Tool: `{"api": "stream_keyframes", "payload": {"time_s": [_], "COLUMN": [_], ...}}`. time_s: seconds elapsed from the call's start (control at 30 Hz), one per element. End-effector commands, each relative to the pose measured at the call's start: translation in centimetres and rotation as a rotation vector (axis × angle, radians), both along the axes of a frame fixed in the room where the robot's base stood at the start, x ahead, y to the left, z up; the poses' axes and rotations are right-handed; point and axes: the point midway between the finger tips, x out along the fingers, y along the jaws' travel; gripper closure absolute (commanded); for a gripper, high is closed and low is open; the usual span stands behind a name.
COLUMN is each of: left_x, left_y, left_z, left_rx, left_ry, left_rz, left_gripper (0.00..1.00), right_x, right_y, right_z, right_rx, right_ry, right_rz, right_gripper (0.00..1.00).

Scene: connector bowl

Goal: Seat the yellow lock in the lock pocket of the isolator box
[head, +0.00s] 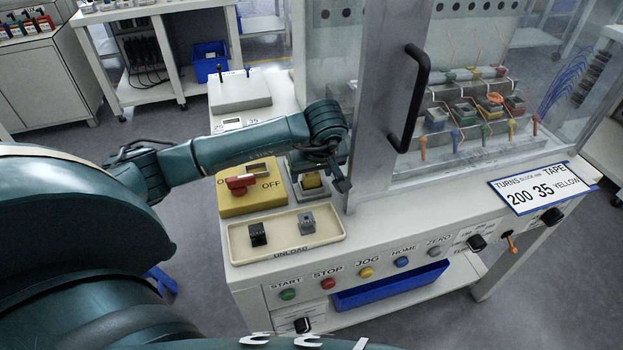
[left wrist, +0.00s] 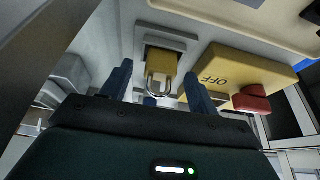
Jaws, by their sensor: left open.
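The yellow lock (head: 312,181) sits in a grey holder (head: 297,191) on the bench, just right of the yellow isolator box (head: 243,203). In the left wrist view the lock (left wrist: 161,62) shows its metal shackle toward me, within the grey holder (left wrist: 150,36). The isolator box (left wrist: 232,78) has a red handle (left wrist: 251,99) and OFF lettering. My left gripper (head: 326,170) is over the lock, its fingers open on either side of the lock with gaps visible. How deep the lock sits is not clear. My right gripper is not in view.
A cream UNLOAD tray (head: 277,250) with a black block (head: 257,233) and a grey block (head: 306,223) lies in front. A clear guard door with a black handle (head: 412,98) stands close right of my gripper. A grey box (head: 240,92) stands behind.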

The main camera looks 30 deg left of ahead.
Motion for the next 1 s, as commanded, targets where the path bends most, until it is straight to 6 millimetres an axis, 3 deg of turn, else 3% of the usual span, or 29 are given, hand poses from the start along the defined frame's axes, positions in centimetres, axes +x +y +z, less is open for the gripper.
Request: {"api": "stream_keyframes", "payload": {"time_s": [0.07,0.67,1.0], "left_x": [0.00,-0.03,0.02], "left_y": [-0.02,-0.03,-0.02], "left_z": [0.01,0.05,0.42], "left_rx": [0.000,0.000,0.000], "left_ry": [0.000,0.000,-0.002], "left_rz": [0.000,0.000,-0.001], "left_gripper": [0.42,0.91,0.91], "right_x": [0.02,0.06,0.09], "right_y": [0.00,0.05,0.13], "right_z": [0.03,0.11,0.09], "right_rx": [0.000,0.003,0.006], "right_ry": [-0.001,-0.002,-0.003], "right_rz": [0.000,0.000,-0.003], "right_gripper": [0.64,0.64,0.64]}}
